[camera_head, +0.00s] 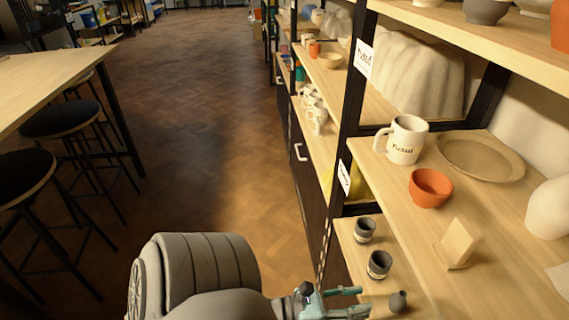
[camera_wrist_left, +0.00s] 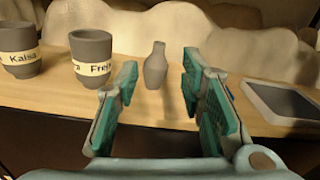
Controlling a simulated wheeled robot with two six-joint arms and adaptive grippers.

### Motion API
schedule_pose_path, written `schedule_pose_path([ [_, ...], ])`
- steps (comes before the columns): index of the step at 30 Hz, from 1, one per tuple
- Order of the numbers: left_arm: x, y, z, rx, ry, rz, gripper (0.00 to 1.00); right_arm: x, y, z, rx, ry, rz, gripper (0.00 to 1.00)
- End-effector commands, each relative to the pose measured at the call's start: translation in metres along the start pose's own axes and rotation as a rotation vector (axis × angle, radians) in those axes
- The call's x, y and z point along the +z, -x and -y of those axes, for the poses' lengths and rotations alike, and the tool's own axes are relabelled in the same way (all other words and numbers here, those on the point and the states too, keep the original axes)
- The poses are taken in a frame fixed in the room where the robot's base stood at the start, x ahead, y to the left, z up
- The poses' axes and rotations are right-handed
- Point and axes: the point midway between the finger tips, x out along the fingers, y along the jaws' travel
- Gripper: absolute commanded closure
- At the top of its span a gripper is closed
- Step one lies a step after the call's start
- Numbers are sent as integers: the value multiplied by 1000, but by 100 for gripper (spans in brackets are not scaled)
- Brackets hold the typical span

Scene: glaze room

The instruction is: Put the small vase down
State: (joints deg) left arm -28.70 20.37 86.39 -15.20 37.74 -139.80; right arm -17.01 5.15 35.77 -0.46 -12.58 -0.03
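The small vase (camera_head: 397,301) is grey with a narrow neck. It stands upright on the light wooden lower shelf (camera_wrist_left: 60,94), and it also shows in the left wrist view (camera_wrist_left: 155,67). My left gripper (camera_head: 358,301) is open, its teal-padded fingers pointing at the vase. In the left wrist view the vase shows in the gap between the fingertips (camera_wrist_left: 160,78), with clear space on both sides and no finger touching it. In the head view the vase is just beyond the tips. My right gripper is in neither view.
Two grey cups with name bands (camera_wrist_left: 92,58) (camera_wrist_left: 19,50) stand left of the vase in the wrist view. A dark framed flat object (camera_wrist_left: 285,103) lies to the right. The upper shelf holds a mug (camera_head: 407,140), an orange bowl (camera_head: 430,188) and a plate (camera_head: 480,157).

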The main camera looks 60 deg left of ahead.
Motion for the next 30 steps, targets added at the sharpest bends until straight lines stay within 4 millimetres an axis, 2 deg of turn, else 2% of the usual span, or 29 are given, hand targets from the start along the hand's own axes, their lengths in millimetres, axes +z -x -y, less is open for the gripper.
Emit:
schedule_pose_path([
  [3, -7, 1, -4, 19, 46, -16, 64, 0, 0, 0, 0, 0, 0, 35],
  [5, -25, 4, -15, 75, 171, -59, 64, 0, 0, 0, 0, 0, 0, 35],
  [8, -89, 24, -45, 297, 613, -166, 64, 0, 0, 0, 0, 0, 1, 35],
  [9, -125, 40, -56, 438, 855, -198, 64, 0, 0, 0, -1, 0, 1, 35],
  [11, -181, 74, -66, 699, 1244, -202, 64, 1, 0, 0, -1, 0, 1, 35],
  [12, -217, 101, -66, 893, 1493, -166, 64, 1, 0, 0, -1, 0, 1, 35],
  [14, -264, 143, -56, 1196, 1817, -56, 64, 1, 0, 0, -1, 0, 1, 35],
  [15, -289, 171, -44, 1392, 1985, 49, 64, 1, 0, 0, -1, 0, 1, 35],
  [16, -304, 190, -35, 1528, 2085, 139, 64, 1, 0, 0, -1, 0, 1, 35],
  [18, -328, 227, -13, 1793, 2231, 353, 64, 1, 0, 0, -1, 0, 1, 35],
  [21, -342, 256, 8, 2005, 2301, 575, 64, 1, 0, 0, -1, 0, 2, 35],
  [22, -344, 260, 11, 2034, 2307, 610, 64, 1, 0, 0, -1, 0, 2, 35],
  [23, -345, 263, 13, -2036, -2294, -627, 64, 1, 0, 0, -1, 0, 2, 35],
  [30, -343, 264, 13, -2031, -2287, -634, 64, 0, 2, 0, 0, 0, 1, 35],
])
